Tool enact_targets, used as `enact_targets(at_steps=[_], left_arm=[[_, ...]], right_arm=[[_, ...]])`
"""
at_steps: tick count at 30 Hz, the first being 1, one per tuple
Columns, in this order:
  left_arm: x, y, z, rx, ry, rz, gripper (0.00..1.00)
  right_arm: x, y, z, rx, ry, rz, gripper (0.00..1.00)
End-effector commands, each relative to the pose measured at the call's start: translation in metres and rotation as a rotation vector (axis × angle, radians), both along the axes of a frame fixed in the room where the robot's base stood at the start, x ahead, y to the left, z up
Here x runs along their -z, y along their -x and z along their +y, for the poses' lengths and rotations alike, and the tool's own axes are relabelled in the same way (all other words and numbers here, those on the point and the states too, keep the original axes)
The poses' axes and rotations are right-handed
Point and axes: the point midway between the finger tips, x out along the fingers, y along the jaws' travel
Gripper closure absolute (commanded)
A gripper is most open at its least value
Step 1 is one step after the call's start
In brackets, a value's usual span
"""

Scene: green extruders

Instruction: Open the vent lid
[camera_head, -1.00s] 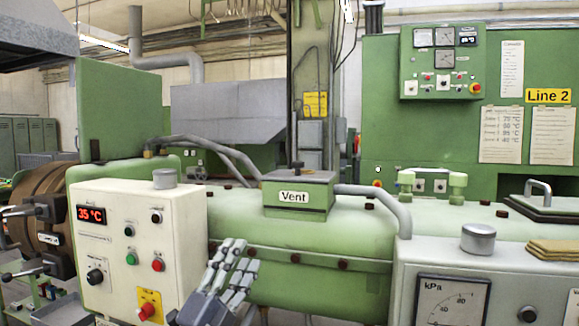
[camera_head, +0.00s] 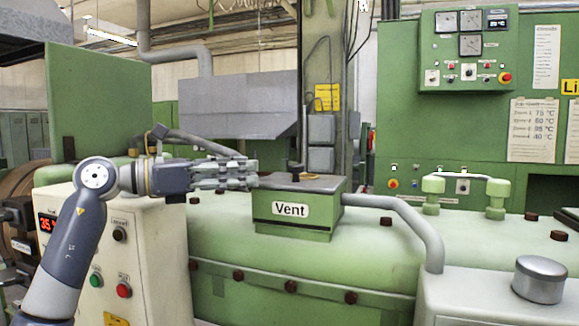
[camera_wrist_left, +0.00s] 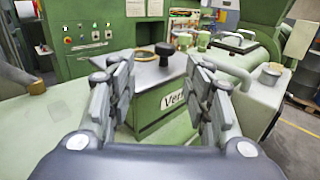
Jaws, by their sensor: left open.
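The vent box (camera_head: 293,215) is a green box with a white "Vent" label, standing on the pale green extruder barrel. Its grey lid (camera_head: 315,185) lies flat on top and carries a small dark knob (camera_head: 296,171). The lid (camera_wrist_left: 146,74) and the knob (camera_wrist_left: 165,52) also show in the left wrist view, between and beyond the fingers. My left gripper (camera_head: 252,174) is open and points right, at lid height by the box's left edge. In the left wrist view its fingers (camera_wrist_left: 160,92) are spread with nothing between them. My right gripper is not in view.
A cream control box (camera_head: 125,260) stands below my left arm. A grey pipe (camera_head: 400,215) bends away from the vent box's right side. A silver cap (camera_head: 539,279) sits on the grey cabinet at right. The space above the lid is clear.

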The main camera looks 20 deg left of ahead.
Motion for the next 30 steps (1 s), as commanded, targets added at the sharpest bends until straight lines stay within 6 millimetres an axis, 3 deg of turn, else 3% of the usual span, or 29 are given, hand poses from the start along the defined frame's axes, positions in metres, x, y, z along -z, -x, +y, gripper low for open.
enact_targets(at_steps=[6,9,13,18,21,28,30], left_arm=[[-0.004,-0.027,-0.032,0.008,0.004,0.002,0.54],[-0.003,-0.041,-0.046,0.006,0.005,0.002,0.54],[-0.003,-0.054,-0.060,0.006,0.005,0.001,0.54],[-0.001,-0.064,-0.071,0.004,0.004,0.000,0.54],[0.000,-0.066,-0.073,0.004,0.003,0.000,0.54],[0.000,-0.066,-0.073,0.003,0.003,0.000,0.54],[0.000,-0.066,-0.073,0.004,0.004,0.001,0.70]], right_arm=[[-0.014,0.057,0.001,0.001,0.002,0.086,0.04],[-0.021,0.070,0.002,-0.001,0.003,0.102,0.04],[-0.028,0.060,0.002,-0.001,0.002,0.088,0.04],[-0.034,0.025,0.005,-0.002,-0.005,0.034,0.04],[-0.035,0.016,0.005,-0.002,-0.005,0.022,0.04],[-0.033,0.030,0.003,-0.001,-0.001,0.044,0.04],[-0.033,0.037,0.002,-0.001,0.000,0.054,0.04]])
